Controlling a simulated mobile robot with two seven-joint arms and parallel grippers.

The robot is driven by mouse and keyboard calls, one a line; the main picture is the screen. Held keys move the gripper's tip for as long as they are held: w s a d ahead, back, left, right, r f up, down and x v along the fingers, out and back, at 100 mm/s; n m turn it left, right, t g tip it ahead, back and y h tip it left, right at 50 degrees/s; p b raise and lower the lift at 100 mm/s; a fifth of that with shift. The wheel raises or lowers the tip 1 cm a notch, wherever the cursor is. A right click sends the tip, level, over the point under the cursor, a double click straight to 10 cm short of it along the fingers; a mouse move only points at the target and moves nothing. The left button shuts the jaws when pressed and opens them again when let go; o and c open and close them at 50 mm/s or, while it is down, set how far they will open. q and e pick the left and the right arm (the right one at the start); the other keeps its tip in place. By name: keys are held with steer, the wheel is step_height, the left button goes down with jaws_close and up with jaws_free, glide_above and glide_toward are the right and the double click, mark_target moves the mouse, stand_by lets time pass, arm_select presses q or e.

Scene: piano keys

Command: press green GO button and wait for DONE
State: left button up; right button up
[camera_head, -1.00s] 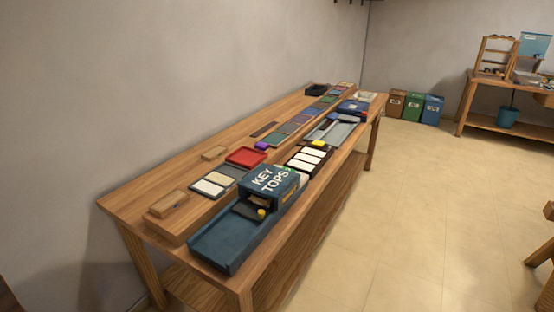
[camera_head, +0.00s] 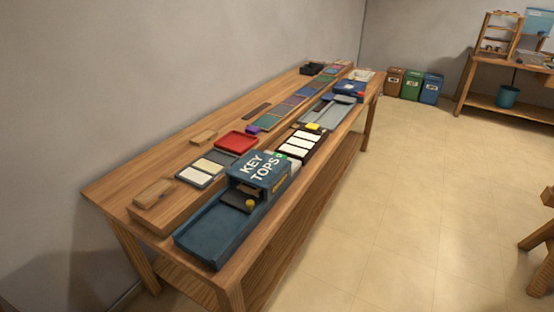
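A dark blue box machine labelled KEY TOPS (camera_head: 262,172) stands on the near part of the long wooden bench. A small green patch (camera_head: 282,155) shows at the top right edge of its lid; I cannot read it as GO from here. An open blue tray (camera_head: 215,232) extends from its front towards the near end of the bench. A dark flap and a small yellow knob (camera_head: 250,204) sit at its front opening. No DONE sign is legible. Neither of my grippers is in view.
The wooden bench (camera_head: 110,193) runs along the left wall. Behind the machine lie a red tray (camera_head: 237,141), a rack with white key tops (camera_head: 303,145) and several coloured mats. Open floor (camera_head: 400,190) lies right of the bench. Bins (camera_head: 411,86) stand at the back.

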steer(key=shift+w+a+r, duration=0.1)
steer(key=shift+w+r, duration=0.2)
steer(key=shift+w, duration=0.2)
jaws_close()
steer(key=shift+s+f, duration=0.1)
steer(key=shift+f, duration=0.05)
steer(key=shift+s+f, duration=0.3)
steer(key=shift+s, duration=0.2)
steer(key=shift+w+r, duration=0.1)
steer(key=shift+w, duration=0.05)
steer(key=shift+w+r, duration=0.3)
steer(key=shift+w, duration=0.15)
